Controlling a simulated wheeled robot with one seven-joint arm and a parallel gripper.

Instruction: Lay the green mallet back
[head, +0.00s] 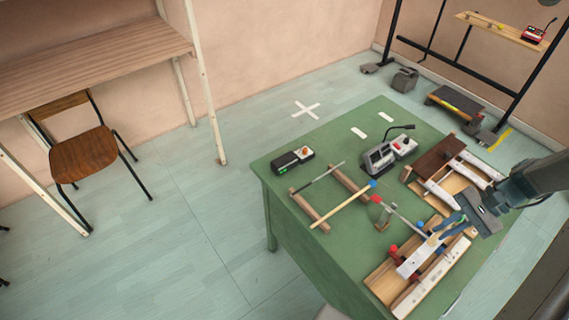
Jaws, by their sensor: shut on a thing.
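My gripper (434,236), with blue fingers, is over the right side of the green table. It is shut on a thin grey-shafted stick (405,217), which reaches up and left to a red end. I cannot make out a green head on it, so its colour as a mallet is unclear. A rack of two wooden bars (306,209) stands at the table's left. A pale wooden mallet with a blue head (342,206) and a dark grey stick (318,178) lie across it.
Wooden frames with white bars (436,276) fill the table's right side below my gripper. A grey device (379,159) with a bent black arm, a small black-and-white box (292,160) and a brown board (439,158) stand behind. Bare green table (273,181) shows at the left.

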